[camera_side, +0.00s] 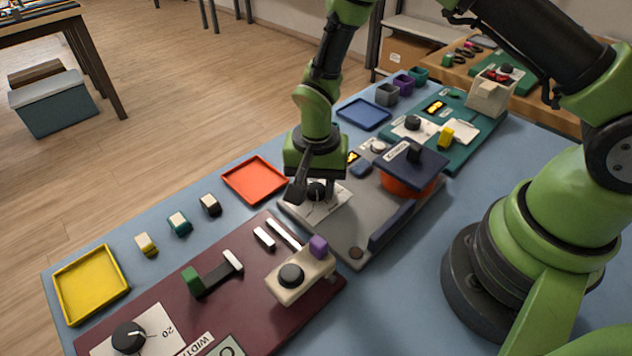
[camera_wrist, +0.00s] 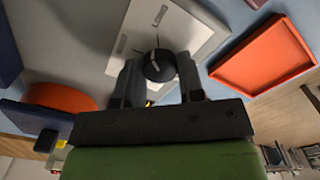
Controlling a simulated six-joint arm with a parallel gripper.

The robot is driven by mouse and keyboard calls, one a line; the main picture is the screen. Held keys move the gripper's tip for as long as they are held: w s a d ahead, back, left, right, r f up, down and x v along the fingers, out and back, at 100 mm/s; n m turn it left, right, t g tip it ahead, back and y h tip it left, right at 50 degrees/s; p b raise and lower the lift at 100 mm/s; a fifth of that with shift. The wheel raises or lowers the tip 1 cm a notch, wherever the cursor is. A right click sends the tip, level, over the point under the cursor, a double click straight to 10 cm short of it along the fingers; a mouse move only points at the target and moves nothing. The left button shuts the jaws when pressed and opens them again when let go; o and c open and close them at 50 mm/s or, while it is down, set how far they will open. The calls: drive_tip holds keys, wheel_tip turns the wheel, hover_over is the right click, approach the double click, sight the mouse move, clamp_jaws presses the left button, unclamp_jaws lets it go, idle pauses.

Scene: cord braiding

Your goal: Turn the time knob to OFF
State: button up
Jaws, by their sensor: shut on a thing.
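The time knob (camera_wrist: 159,66) is a round black knob on a white dial plate (camera_wrist: 135,35) in the wrist view. In the side view the knob (camera_side: 316,190) shows on its white plate (camera_side: 328,208) on the grey station board, partly hidden by my gripper. My gripper (camera_wrist: 160,75) is shut on the knob, with one dark finger on each side of it. A thin pointer mark shows above the knob in the wrist view.
An orange tray (camera_side: 255,180) lies beside the grey board. A dark-lidded orange box (camera_side: 410,182) stands to the right of my gripper, with a navy bar (camera_side: 391,226) in front. A maroon board (camera_side: 205,312) with another knob (camera_side: 291,275) is nearer the camera.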

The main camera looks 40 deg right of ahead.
sight(316, 188)
drive_tip(key=n, duration=0.4)
drive_tip(key=shift+n, duration=0.3)
drive_tip(key=n, duration=0.4)
drive_tip(key=shift+n, duration=0.3)
drive_tip(key=n, duration=0.4)
drive_tip(key=shift+n, duration=0.3)
drive_tip(key=n, duration=0.4)
drive_tip(key=shift+n, duration=0.3)
drive_tip(key=o, duration=0.9)
drive_tip(key=shift+r, duration=0.1)
wheel_tip(316, 188, up, 10)
drive_tip(key=shift+d+f, duration=0.1)
